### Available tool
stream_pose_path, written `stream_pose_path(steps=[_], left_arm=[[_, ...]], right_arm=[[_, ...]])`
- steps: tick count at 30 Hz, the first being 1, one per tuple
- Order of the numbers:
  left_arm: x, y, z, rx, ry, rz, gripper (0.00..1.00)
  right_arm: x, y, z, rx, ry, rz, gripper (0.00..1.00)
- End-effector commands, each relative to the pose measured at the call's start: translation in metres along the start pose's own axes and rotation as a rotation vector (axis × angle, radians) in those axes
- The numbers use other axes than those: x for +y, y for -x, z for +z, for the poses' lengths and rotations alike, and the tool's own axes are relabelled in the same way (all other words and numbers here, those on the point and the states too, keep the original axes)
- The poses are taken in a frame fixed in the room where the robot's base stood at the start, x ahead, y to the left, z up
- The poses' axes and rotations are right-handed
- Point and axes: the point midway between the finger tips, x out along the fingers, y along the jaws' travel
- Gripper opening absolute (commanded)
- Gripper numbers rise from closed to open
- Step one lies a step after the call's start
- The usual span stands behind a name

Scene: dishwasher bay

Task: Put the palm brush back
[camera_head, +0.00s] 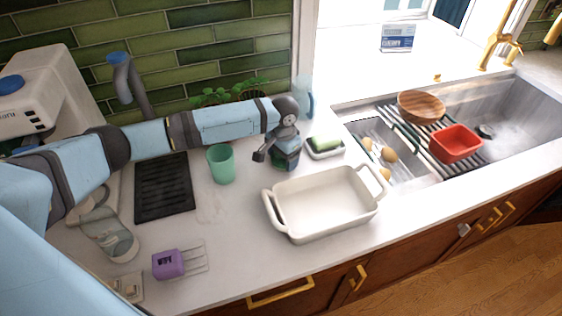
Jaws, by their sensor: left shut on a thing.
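My left gripper (277,153) reaches over the counter behind the white baking dish. It is shut on a small green and dark blue thing (288,160), which looks like the palm brush. The gripper hides part of it, and I cannot tell if it touches the counter. Just right of it is a small white dish (328,155) with a green sponge-like block (325,142) in it. My right gripper is not in view.
The white baking dish (290,229) stands in front of the gripper, and a green cup (221,164) stands to its left. A dark mat (164,186), a purple wire-tined tool (168,264) and potted herbs (240,92) are around. The sink (525,110) is at right.

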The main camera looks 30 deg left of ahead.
Motion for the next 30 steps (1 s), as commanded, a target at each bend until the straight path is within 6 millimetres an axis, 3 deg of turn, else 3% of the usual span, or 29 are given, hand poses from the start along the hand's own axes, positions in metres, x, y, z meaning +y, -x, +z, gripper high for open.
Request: stream_pose_path(steps=[11, 12, 15, 25, 30], left_arm=[[0.000, -0.002, 0.000, 0.000, 0.001, 0.000, 0.51], [0.000, -0.002, 0.000, 0.001, 0.000, 0.000, 0.80], [0.000, -0.002, 0.000, 0.001, 0.000, 0.000, 0.99], [0.000, 0.001, -0.001, 0.003, 0.000, -0.001, 0.99], [0.000, 0.027, -0.001, 0.004, -0.001, 0.000, 0.99]], right_arm=[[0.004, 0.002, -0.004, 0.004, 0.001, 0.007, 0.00], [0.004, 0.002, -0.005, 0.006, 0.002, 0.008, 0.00], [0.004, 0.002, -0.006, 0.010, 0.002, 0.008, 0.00], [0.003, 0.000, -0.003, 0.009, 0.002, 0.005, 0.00], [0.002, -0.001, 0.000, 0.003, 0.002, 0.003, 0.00]])
